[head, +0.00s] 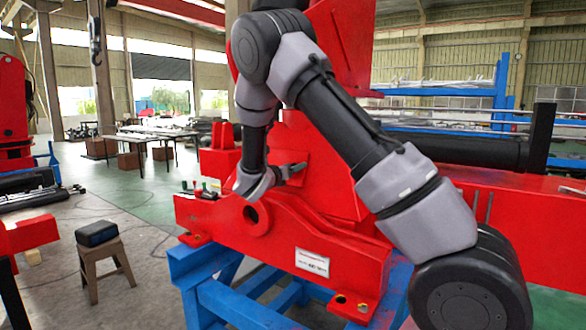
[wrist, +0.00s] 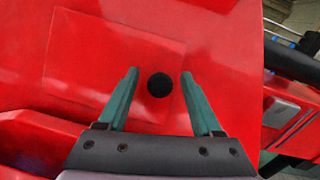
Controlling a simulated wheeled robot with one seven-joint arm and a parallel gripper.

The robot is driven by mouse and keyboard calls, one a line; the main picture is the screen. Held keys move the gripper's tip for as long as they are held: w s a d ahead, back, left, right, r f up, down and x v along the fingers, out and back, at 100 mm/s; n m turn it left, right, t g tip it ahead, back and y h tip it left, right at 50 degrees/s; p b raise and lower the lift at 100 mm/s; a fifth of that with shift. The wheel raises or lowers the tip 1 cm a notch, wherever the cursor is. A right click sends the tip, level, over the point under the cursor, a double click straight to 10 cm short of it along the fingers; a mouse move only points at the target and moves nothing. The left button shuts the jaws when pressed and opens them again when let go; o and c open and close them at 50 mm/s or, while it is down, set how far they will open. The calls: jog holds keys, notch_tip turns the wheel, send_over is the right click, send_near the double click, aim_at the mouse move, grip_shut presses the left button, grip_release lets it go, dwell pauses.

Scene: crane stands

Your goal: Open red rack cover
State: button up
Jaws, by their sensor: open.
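A red rectangular cover panel (wrist: 85,70) lies on the red machine body in the wrist view, its edges faintly raised. A round black knob (wrist: 159,85) shows at its right part. My gripper (wrist: 160,73) is open, with its two teal fingers on either side of the knob in the picture. There is a gap between each finger and the knob, and I cannot tell the depth left. In the head view my gripper (head: 300,167) is at the red crane part (head: 345,195), and the knob is hidden there.
The red crane part rests on a blue stand (head: 240,300). A stool (head: 103,260) with a black box (head: 97,234) stands at the left. Long tables (head: 150,137) stand further back. Open floor lies between the stool and the tables.

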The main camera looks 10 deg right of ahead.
grip_shut()
dwell(1.4)
